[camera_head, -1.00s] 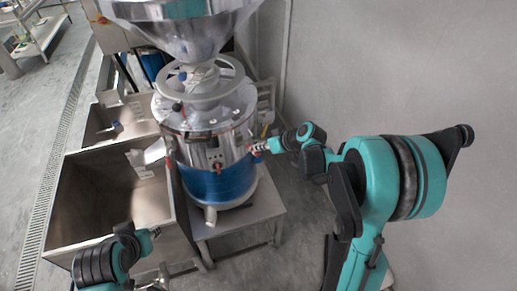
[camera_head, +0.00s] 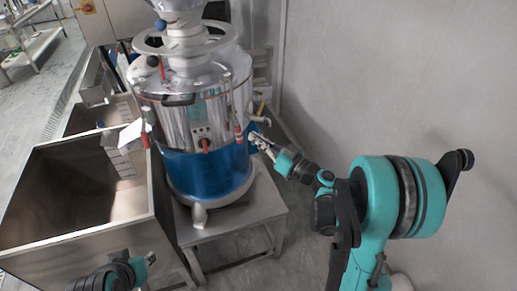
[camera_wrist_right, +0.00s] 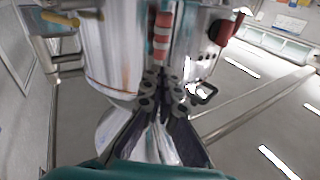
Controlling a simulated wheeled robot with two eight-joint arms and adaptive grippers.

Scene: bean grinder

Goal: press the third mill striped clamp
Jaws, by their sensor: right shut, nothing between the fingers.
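The mill (camera_head: 205,120) is a steel cylinder with a blue lower band, standing on a steel table. A red-and-white striped clamp (camera_wrist_right: 162,38) hangs upright on its side, just beyond my right fingertips in the right wrist view. In the head view the clamp (camera_head: 238,133) shows small and reddish at the mill's right side. My right gripper (camera_head: 255,140) is shut and empty, close to the clamp at its right; I cannot tell whether they touch. It also shows in the right wrist view (camera_wrist_right: 166,88). My left gripper (camera_head: 150,259) is low at the left, its jaws too small to read.
An open steel bin (camera_head: 75,205) stands left of the mill, with a smaller bin behind it. The steel table (camera_head: 230,215) carries the mill. A grey wall (camera_head: 400,80) is at the right. A red knob (camera_wrist_right: 222,32) sticks out right of the clamp in the wrist view.

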